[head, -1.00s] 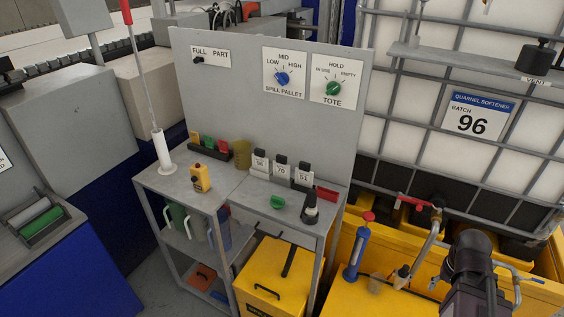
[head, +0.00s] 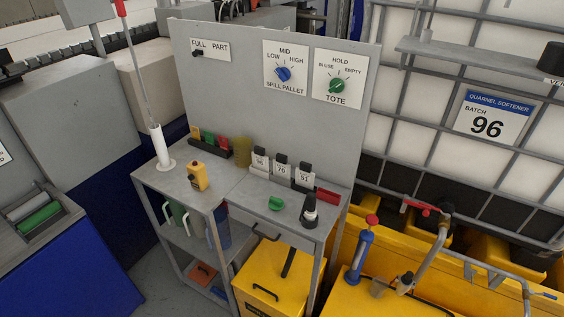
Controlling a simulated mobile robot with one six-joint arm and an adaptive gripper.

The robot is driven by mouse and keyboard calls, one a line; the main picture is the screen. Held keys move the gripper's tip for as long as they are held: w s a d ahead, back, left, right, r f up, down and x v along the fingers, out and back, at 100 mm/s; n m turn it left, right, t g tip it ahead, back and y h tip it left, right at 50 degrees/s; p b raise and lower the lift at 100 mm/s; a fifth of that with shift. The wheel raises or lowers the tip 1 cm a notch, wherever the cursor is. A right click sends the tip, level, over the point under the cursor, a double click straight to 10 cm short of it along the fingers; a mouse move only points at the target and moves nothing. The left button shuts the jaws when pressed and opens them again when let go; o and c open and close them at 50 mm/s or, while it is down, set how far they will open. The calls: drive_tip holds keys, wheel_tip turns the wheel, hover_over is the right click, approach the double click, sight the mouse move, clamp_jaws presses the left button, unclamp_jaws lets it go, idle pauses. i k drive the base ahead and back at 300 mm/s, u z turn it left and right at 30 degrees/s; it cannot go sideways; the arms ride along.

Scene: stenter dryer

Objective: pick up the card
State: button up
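Several coloured cards, yellow, green (head: 208,138) and red (head: 221,143), stand in a dark rack (head: 212,150) at the back left of the grey bench. Further right, white number cards with black tops stand in a row: one hard to read (head: 260,162), one reading 70 (head: 281,170) and one reading 51 (head: 303,177). I cannot tell which of these is the card. My gripper is not in view.
The bench (head: 235,187) also carries a yellow control box (head: 197,176), a green knob-like piece (head: 276,203), a dark upright tool (head: 309,211) and a white tube (head: 160,147). A yellow bin (head: 268,285) stands below. A caged tote (head: 490,60) is at the right.

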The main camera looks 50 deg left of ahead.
sight(260, 161)
drive_tip(key=z, duration=0.95)
drive_tip(key=k, duration=1.45)
drive_tip(key=z, duration=1.55)
drive_tip(key=k, duration=0.15)
drive_tip(key=u, duration=3.6)
